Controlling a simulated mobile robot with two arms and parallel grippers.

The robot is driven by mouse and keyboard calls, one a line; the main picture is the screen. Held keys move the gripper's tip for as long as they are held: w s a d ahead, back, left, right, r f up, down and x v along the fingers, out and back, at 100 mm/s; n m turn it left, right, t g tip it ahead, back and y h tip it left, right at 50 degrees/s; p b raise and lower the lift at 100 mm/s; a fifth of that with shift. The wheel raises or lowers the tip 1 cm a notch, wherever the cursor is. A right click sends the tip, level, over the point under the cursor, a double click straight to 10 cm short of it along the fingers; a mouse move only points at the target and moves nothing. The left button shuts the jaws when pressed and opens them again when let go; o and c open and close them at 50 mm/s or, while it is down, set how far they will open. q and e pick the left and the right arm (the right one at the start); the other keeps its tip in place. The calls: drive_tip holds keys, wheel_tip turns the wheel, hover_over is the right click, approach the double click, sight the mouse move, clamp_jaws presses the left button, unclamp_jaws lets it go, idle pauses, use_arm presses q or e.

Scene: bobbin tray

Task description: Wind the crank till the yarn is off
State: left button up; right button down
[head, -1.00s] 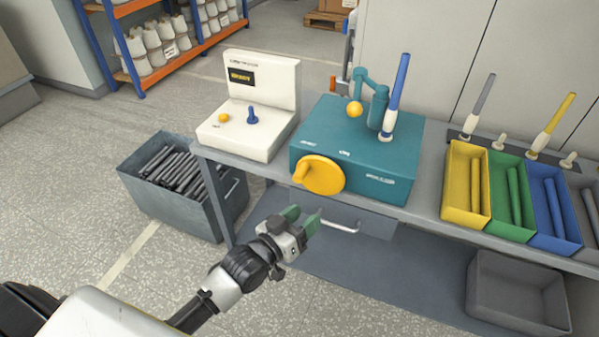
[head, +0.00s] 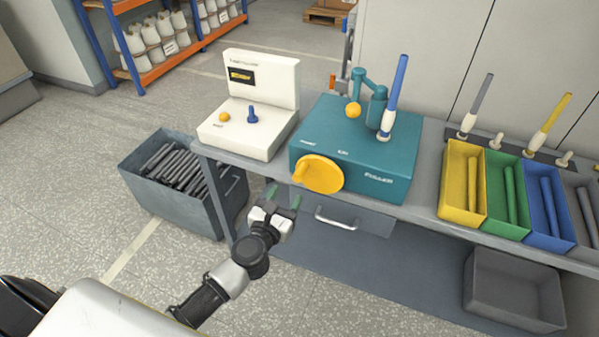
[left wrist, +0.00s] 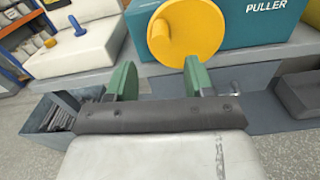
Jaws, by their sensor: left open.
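The teal puller machine (head: 345,150) stands on the bench. A yellow crank disc (head: 323,174) with a knob (head: 299,171) at its left is on its front face. A blue tube (head: 396,92) with a white lower part stands upright on its top, beside a teal arm with a yellow ball (head: 354,110). My left gripper (head: 284,194) is open and empty, below and left of the crank. In the left wrist view the crank disc (left wrist: 190,32) is ahead, beyond and above the green fingers (left wrist: 160,80), with its knob (left wrist: 158,35) toward the left. My right gripper is not seen.
A cream machine (head: 250,130) with a small display stands left of the puller. A grey bin (head: 175,200) of dark tubes is on the floor at left. Yellow (head: 455,206), green and blue trays are at right. A drawer handle (head: 337,222) sits below the crank.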

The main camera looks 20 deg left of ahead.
sight(305, 164)
use_arm(q)
drive_tip(key=w, duration=0.9)
drive_tip(key=shift+d, duration=0.15)
drive_tip(key=c, duration=0.9)
drive_tip(key=shift+r, duration=0.1)
